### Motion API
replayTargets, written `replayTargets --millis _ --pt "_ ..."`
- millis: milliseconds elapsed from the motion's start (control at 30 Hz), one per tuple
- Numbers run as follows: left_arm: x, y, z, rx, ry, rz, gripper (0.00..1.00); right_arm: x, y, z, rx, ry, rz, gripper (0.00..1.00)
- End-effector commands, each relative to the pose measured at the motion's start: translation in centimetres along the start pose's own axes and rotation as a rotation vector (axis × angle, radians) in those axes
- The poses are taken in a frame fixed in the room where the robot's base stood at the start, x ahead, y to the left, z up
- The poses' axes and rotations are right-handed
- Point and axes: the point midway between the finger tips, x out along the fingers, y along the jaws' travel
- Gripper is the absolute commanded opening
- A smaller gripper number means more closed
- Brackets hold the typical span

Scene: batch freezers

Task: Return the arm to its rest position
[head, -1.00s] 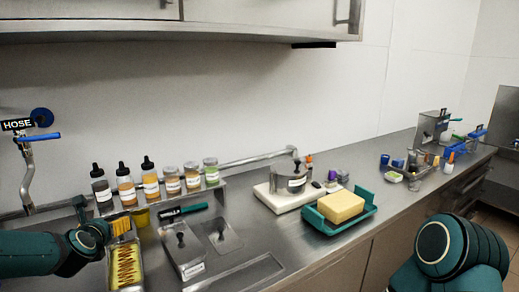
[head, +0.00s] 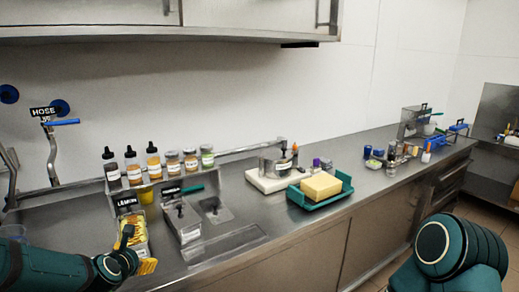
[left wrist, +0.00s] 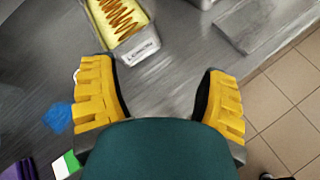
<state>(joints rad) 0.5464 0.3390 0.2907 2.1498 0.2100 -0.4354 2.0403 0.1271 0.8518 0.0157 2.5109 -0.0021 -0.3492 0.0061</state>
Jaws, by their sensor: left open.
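My left arm (head: 60,270) comes in low at the left. Its gripper (head: 143,264) has yellow fingers and is at the counter's front side, just in front of a metal tub (head: 147,252). In the left wrist view the left gripper (left wrist: 160,100) is open, its fingers wide apart with nothing between them. The tub (left wrist: 133,47) shows beyond the fingers there, holding something pale yellow with brown drizzle. My right arm (head: 440,250) shows only as a dark teal link at the lower right; its gripper is out of view.
Several bottles and jars (head: 153,162) stand behind the lidded containers (head: 182,222). A green tray (head: 320,200) with a yellow block (head: 321,186) sits mid-counter. The tiled floor (left wrist: 285,100) lies past the counter edge. A cabinet (head: 170,20) hangs above.

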Motion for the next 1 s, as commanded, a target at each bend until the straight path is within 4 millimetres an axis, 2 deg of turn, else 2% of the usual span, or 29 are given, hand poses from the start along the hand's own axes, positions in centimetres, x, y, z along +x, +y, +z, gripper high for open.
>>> replayTargets --millis 33,267,400,467,600,700,800,1000 --pt "0.5 -2.5 -1.1 0.106 0.02 -0.053 0.74 0.0 0.0 0.0 0.0 -0.001 0.0 0.47" --pt "0.9 -13.3 -6.9 0.714 0.037 -0.319 0.74 0.0 0.0 0.1 0.0 -0.001 0.0 0.47" --pt "-0.3 -19.6 -10.8 1.091 -0.02 -0.499 0.74 0.0 0.0 0.1 0.0 -0.001 0.0 0.47" --pt "-1.1 -22.1 -12.4 1.251 -0.064 -0.576 0.74 0.0 0.0 0.1 0.0 -0.001 0.0 0.47" --pt "-3.7 -27.3 -16.3 1.612 -0.206 -0.755 0.74 0.0 0.0 0.1 0.0 -0.001 0.0 0.47" --pt "-5.8 -30.2 -18.9 1.842 -0.337 -0.87 0.74 0.0 0.0 0.1 0.0 -0.001 0.0 0.47" --pt "-7.8 -32.3 -21.0 2.021 -0.467 -0.959 0.74 0.0 0.0 0.1 0.0 -0.001 0.0 0.47" --pt "-9.9 -34.1 -23.2 2.206 -0.635 -1.044 0.74 0.0 0.0 0.1 0.0 -0.001 0.0 0.47"
